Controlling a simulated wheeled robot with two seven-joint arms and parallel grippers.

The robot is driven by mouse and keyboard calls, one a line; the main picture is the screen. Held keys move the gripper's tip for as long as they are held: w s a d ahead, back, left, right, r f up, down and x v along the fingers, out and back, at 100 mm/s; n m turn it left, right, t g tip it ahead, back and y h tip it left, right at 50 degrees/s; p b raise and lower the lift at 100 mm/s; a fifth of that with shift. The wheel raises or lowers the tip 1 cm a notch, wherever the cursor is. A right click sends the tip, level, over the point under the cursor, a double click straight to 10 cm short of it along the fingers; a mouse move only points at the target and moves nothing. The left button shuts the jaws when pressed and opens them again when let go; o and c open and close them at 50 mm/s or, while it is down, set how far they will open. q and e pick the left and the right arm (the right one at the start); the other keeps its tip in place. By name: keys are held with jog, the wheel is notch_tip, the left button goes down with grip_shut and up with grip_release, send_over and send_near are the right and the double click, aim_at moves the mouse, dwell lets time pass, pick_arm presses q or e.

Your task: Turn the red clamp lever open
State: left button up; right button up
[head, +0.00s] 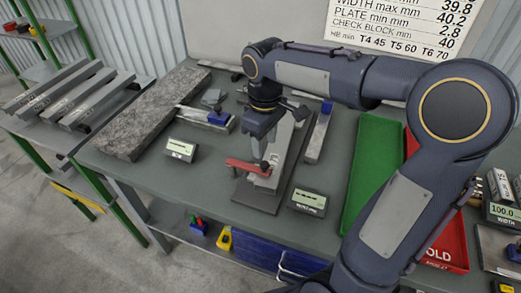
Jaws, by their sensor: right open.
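The red clamp lever (246,166) lies roughly level across the near end of a grey clamp fixture (285,148), which stands on a dark base plate (255,194). The lever points to the left and ends in a dark part. My right gripper (262,150) reaches down from above, just over the lever's right part. Its jaws are open. I cannot tell whether a finger touches the lever. The gripper hides part of the fixture behind it. My left gripper does not show.
Small displays stand left (181,150) and right (308,202) of the fixture. A stone slab (145,112) lies at the left, a blue-ended gauge (208,118) behind. A green tray (374,165) and a red tray (445,238) are on the right. The table's front left is clear.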

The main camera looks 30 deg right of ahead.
aim_at(264, 163)
notch_tip(264, 163, down, 6)
jog(key=shift+f, duration=0.15)
jog(key=shift+s, duration=0.1)
jog(key=shift+c, duration=0.2)
grip_shut()
